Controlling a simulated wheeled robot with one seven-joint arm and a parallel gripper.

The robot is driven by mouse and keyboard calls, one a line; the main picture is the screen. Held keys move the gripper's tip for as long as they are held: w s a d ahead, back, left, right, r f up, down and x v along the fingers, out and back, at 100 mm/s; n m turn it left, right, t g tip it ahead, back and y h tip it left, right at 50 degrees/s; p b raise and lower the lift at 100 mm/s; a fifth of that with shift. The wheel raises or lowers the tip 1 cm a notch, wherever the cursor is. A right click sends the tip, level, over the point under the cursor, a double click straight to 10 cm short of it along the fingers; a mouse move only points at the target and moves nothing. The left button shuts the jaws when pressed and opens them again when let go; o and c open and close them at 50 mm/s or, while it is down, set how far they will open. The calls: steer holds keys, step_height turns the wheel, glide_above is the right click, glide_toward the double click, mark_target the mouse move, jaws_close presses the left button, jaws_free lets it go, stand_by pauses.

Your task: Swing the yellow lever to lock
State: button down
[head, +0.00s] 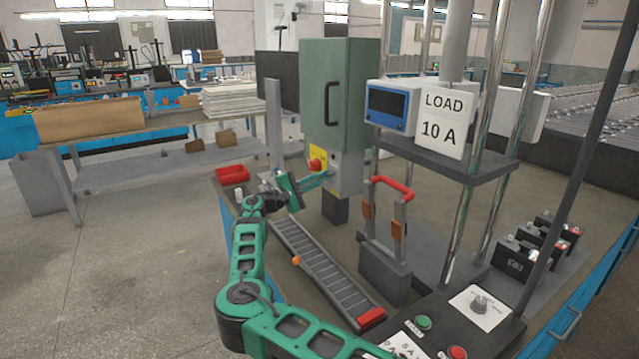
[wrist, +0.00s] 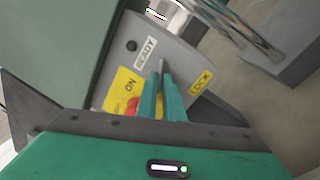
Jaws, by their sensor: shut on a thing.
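In the wrist view, my gripper (wrist: 163,90) has its two green fingers closed around a thin grey bar (wrist: 160,68) on a grey panel (wrist: 180,60); I take the bar to be the lever. In the head view, my gripper (head: 318,181) is at the front of the grey box (head: 347,172) under the green cabinet; the lever cannot be made out there.
A yellow ON plate (wrist: 122,88) with a red knob (wrist: 130,104) sits just left of my fingers. The green cabinet (head: 340,95) rises above. A roller track (head: 320,265) and a red-handled carrier (head: 385,270) stand below and to the right. Open floor lies left.

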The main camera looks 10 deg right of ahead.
steer(key=shift+w+a+f+m, duration=0.2)
steer(key=shift+w+m, duration=0.15)
steer(key=shift+m, duration=0.15)
steer(key=shift+r+m, duration=0.15)
steer(key=shift+m, duration=0.15)
steer(key=c, duration=2.1)
jaws_free()
steer(key=shift+o, duration=1)
steer(key=shift+w, duration=0.15)
steer(key=v, duration=1.1)
steer(key=shift+d, duration=0.1)
